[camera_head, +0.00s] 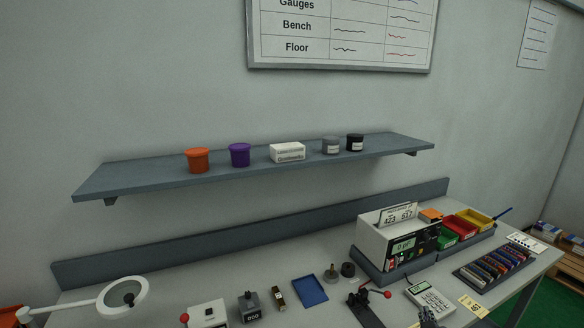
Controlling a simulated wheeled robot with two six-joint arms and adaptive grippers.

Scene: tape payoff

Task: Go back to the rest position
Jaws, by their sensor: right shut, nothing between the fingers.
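My right gripper (428,317) shows only as a small dark tip at the bottom edge, right of centre. It is shut and empty, just below the grey calculator-like keypad device (431,299). The rest of it and its arm are cut off by the frame. My left gripper is not in view.
A workbench (282,268) carries a white box device with a display (386,243), coloured bins (466,222), a blue tray (310,290), a red-knobbed lever (366,305) and a ring lamp (123,296). The wall shelf (130,180) above holds tubs and a white box.

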